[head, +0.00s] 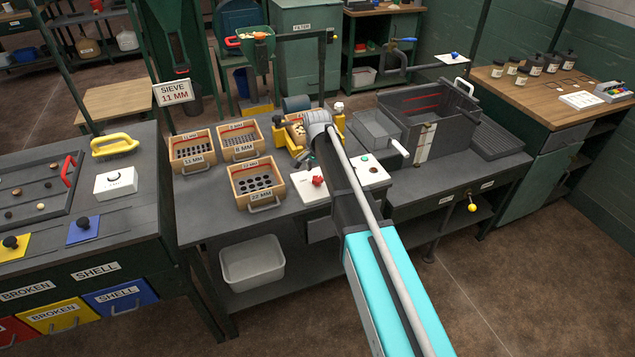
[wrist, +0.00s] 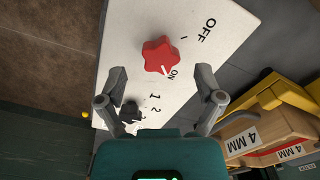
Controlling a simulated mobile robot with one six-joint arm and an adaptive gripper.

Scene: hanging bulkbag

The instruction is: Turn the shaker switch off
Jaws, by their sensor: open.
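The shaker switch is a red lobed knob (wrist: 160,55) on a white panel (wrist: 115,50) in the wrist view. Its white pointer mark lies toward the ON label, and the OFF label stands up and to the right. In the head view, the red knob (head: 318,180) shows just left of my arm. My gripper (wrist: 160,74) is open, its two fingers apart on either side of the knob's lower end in the picture. I cannot tell whether they touch it. My fingers are not clear in the head view.
A dark knob (wrist: 131,112) by the labels 1 and 2 sits near my left finger. A yellow frame (wrist: 275,98) and a wooden 4 MM sieve (wrist: 262,135) are close on the right. Wooden sieve boxes (head: 258,185) stand left of the panel on the bench.

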